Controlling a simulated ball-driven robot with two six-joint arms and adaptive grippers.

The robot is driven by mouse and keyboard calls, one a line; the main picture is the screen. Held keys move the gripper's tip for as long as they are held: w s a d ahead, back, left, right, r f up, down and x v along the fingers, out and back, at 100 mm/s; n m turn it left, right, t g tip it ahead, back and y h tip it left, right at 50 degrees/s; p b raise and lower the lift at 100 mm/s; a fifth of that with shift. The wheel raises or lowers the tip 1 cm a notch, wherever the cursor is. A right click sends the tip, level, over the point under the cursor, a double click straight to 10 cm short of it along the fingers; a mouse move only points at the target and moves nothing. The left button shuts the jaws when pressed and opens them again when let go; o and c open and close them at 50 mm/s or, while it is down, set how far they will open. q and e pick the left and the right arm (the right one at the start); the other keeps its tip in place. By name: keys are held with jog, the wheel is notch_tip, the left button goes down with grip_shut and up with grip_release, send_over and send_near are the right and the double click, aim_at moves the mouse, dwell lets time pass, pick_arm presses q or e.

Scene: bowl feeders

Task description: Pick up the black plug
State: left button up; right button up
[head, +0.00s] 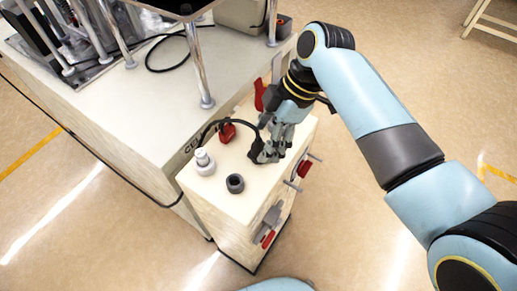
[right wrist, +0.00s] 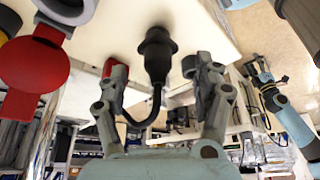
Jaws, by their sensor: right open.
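The black plug (right wrist: 157,55) stands on the cream box top in the right wrist view, with a black cable curving from it. My right gripper (right wrist: 160,82) is open around it, one finger on each side, with visible gaps. In the head view my right gripper (head: 268,150) is low over the cream box (head: 228,205); its fingers mostly hide the plug there, and the cable arches to the left.
A white round fitting (head: 204,162), a dark grey ring (head: 235,184) and a red part (head: 226,132) are on the box top. Red and grey fittings (head: 268,226) stick out of its side. A white bench (head: 135,105) with metal posts adjoins on the left.

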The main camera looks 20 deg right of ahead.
aim_at(259, 148)
jog(key=x, duration=0.4)
jog(key=shift+w+a+f, duration=0.1)
jog(key=shift+w+f, duration=0.05)
jog(key=c, duration=1.2)
jog(key=shift+c, duration=0.2)
